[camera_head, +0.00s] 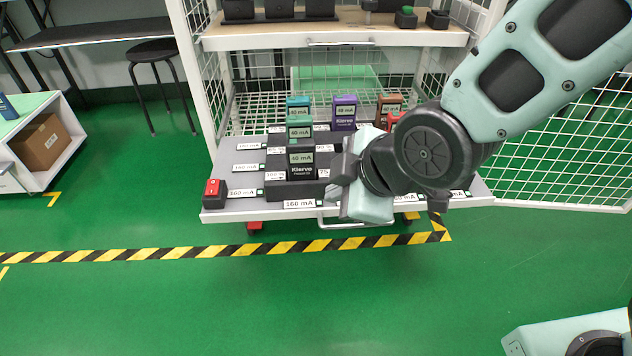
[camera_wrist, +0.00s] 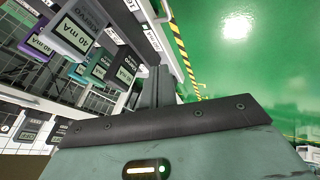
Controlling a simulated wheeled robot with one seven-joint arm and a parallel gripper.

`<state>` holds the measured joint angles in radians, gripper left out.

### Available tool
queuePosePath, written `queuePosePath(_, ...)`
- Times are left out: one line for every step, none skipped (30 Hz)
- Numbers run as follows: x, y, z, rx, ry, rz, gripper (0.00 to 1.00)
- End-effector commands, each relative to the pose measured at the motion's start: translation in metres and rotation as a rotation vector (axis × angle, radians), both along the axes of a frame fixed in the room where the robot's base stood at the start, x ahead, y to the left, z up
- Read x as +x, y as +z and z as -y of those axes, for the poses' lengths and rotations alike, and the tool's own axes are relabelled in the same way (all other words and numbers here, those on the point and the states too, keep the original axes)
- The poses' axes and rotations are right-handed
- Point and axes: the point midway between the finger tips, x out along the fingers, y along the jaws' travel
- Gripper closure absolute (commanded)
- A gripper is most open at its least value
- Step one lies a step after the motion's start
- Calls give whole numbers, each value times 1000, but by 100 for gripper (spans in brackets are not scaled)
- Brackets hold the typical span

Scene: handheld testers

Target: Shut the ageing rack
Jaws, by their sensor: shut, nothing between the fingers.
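The ageing rack (camera_head: 192,75) is a white wire-mesh frame with shelves. A white bar handle (camera_head: 328,226) is on the tray's front edge. A mesh door (camera_head: 565,150) stands swung open at the right. My gripper (camera_head: 342,172) is in front of the tray, right of middle, and hides part of it. In the wrist view my gripper's fingers (camera_wrist: 160,86) are together and empty. Whether they touch the tray or handle cannot be told.
The upper shelf (camera_head: 260,42) holds dark devices. A red-topped block (camera_head: 213,190) sits at the tray's front left corner. A black stool (camera_head: 155,55) and a white cabinet with a cardboard box (camera_head: 40,145) are at the left. Green floor in front, beyond the striped tape (camera_head: 200,253), is clear.

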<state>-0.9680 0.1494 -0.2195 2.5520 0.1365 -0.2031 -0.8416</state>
Motion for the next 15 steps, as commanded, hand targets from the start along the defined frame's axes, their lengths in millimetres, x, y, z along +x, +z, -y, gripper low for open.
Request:
queuePosePath(1, -3, -1, -1, 0, -7, 100)
queuePosePath(2, -3, -2, 1, 1, -9, 100)
queuePosePath(4, -3, -3, -3, 0, -7, 100)
queuePosePath(5, -5, -4, -4, 0, -5, 100)
queuePosePath(6, -6, -5, -5, 1, -5, 100)
queuePosePath(8, -9, -6, -4, 0, -6, 100)
queuePosePath(9, -10, -7, -4, -1, -6, 100)
queuePosePath(9, -12, -7, -4, -1, -6, 100)
queuePosePath(10, -15, -8, -4, 1, -6, 100)
queuePosePath(11, -16, -9, -2, 0, -9, 100)
queuePosePath(12, -18, -10, -1, 0, -10, 100)
queuePosePath(12, -21, -10, 1, 1, -12, 100)
queuePosePath(16, -34, -14, 3, 1, -9, 100)
queuePosePath(20, -41, -17, 4, 2, -7, 100)
queuePosePath(23, -49, -20, 4, 2, -8, 100)
